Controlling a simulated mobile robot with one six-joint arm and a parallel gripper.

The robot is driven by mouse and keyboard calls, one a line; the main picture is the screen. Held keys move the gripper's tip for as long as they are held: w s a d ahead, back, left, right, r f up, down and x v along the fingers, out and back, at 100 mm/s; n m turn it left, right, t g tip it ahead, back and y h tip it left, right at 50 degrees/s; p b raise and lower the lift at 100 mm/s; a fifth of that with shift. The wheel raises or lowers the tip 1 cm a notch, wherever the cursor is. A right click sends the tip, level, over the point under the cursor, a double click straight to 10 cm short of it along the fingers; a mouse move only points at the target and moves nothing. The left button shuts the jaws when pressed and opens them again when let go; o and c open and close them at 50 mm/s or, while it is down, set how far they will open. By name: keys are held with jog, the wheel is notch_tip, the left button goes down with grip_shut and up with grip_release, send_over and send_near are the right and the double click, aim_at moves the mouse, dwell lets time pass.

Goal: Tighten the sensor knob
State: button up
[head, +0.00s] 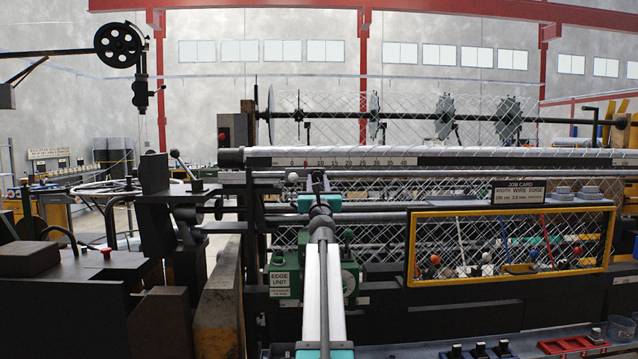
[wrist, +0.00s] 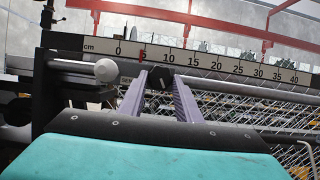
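The sensor knob (wrist: 160,78) is a small dark knob with a white line on its face, below the cm scale in the wrist view. My gripper (wrist: 161,84) points at it, with its two purple-grey fingers apart and their tips at the knob's left and right edges. I cannot tell whether the tips press on the knob or stand just clear of it. In the head view my gripper (head: 318,182) is at the scale's left part and hides the knob. A red pointer (wrist: 142,54) stands near 5 on the scale (wrist: 218,66).
A white ball end (wrist: 106,70) on a rod is just left of my fingers. Wire mesh (wrist: 235,100) lies behind on the right. A yellow-framed panel (head: 411,250) and a job card (head: 519,184) are at right. The green edge unit (head: 283,276) is below.

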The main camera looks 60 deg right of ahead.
jog(key=shift+d+r, duration=0.15)
jog(key=shift+d, duration=0.05)
jog(key=shift+a+f, duration=0.1)
jog(key=shift+f, duration=0.15)
jog(key=shift+a, duration=0.1)
jog(key=shift+o, duration=0.2)
jog(key=shift+w+m+b, duration=0.1)
jog(key=shift+m+b, duration=0.2)
jog(key=shift+m, duration=0.1)
